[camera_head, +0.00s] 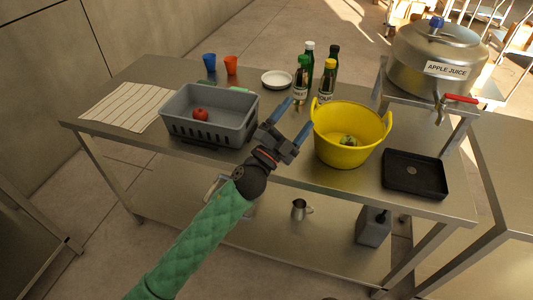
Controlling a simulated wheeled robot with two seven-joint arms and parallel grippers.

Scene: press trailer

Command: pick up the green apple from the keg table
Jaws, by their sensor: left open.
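A small green, partly pale thing (348,141), perhaps the green apple, lies inside the yellow tub (328,152) on the steel table (290,178); the tub wall hides part of it. A red apple (200,113) sits in the grey crate (210,133) at the left. My left gripper (291,121) is open and empty, with blue fingertips apart. In the picture it shows between the crate and the tub, left of the green thing. My right gripper is not in view.
A steel keg labelled apple juice (425,55) stands on a raised stand at the right, its tap above a black tray (414,174). Several bottles (329,82), a white plate (277,79), blue (209,61) and orange (231,65) cups and a striped cloth (125,104) are also on the table.

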